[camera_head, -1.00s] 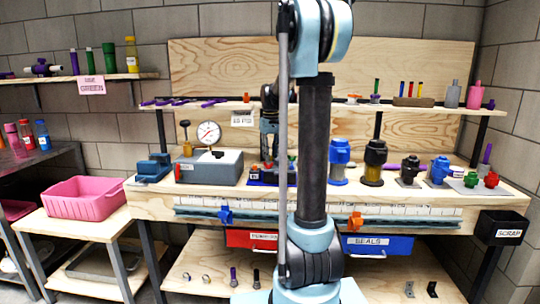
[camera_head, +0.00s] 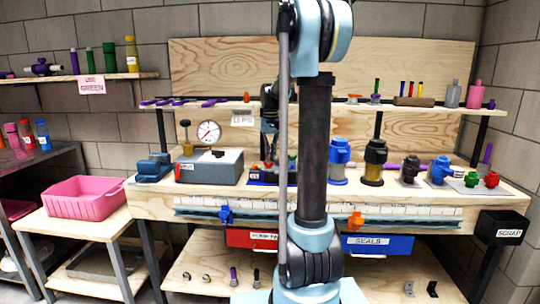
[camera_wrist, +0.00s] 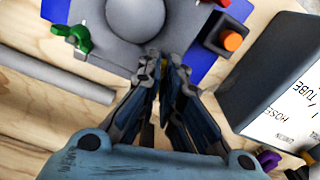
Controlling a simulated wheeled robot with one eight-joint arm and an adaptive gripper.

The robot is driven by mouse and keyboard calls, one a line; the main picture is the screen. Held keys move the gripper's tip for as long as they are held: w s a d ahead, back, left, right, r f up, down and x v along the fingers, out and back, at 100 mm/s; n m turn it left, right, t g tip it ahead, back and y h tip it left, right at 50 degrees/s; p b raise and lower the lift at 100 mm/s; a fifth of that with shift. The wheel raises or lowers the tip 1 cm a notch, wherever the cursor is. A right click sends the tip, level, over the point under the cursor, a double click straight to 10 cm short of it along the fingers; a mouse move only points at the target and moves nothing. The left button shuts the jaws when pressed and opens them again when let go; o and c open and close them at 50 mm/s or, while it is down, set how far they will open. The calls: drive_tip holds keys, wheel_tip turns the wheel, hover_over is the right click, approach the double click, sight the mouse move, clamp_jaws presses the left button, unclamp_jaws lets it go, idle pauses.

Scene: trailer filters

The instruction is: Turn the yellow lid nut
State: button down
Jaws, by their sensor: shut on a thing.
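A green wing nut (camera_wrist: 75,36) sits on the housing's left side, apart from the fingers. A grey dome (camera_wrist: 136,14) rises from the top of the housing. The housing stands on a blue base (camera_wrist: 198,72). In the head view my arm hides most of this spot.
An orange-topped part (camera_wrist: 232,41) stands right of the fingers. A dark box with a white label (camera_wrist: 290,120) is close on the right, and a grey rod (camera_wrist: 58,80) lies left. In the head view, a grey gauge box (camera_head: 208,165) and blue fitting (camera_head: 339,160) flank the spot.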

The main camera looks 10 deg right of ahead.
drive_tip(key=shift+m, duration=1.2)
drive_tip(key=c, duration=1.8)
unclamp_jaws()
wheel_tip(320, 180, up, 12)
drive_tip(key=shift+w+f, duration=0.1)
